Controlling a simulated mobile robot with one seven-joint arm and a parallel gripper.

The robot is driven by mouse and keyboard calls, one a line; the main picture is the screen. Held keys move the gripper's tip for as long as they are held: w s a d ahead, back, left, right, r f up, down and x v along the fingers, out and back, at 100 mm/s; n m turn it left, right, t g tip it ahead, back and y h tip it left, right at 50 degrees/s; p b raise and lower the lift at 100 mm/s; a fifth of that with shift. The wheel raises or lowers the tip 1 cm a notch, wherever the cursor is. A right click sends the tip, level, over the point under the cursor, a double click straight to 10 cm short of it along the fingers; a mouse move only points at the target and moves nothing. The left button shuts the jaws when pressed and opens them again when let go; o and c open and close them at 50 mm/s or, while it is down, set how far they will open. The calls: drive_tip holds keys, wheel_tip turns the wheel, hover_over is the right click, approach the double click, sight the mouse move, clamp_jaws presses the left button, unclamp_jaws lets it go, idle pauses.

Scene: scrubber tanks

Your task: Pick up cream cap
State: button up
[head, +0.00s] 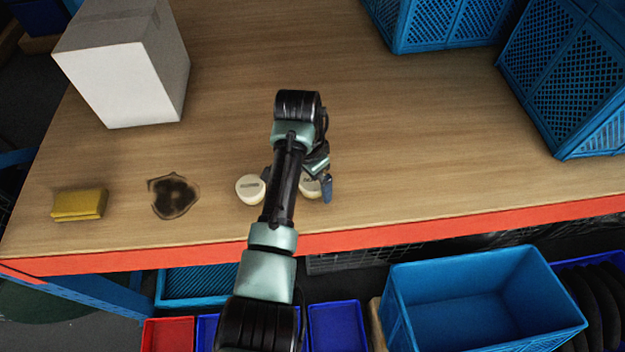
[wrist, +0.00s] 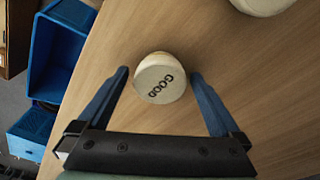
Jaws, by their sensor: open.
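A cream cap (wrist: 160,79) marked "GOOD" lies on the table in the wrist view, between and slightly beyond the open blue fingers of my gripper (wrist: 160,78). The fingers stand apart from it on both sides. In the head view this cap (head: 309,188) is partly hidden by my gripper (head: 318,185) and arm. A second cream cap (head: 250,188) sits just left of my arm in the head view. It also shows cut off at the top right of the wrist view (wrist: 262,3).
A dark stain (head: 173,196) and a yellow sponge (head: 79,204) lie to the left. A white box (head: 125,75) stands at the back left. Blue crates (head: 450,25) stand at the back right. The table's orange front edge (head: 400,236) is close to the caps.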

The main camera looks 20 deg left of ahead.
drive_tip(key=c, duration=1.3)
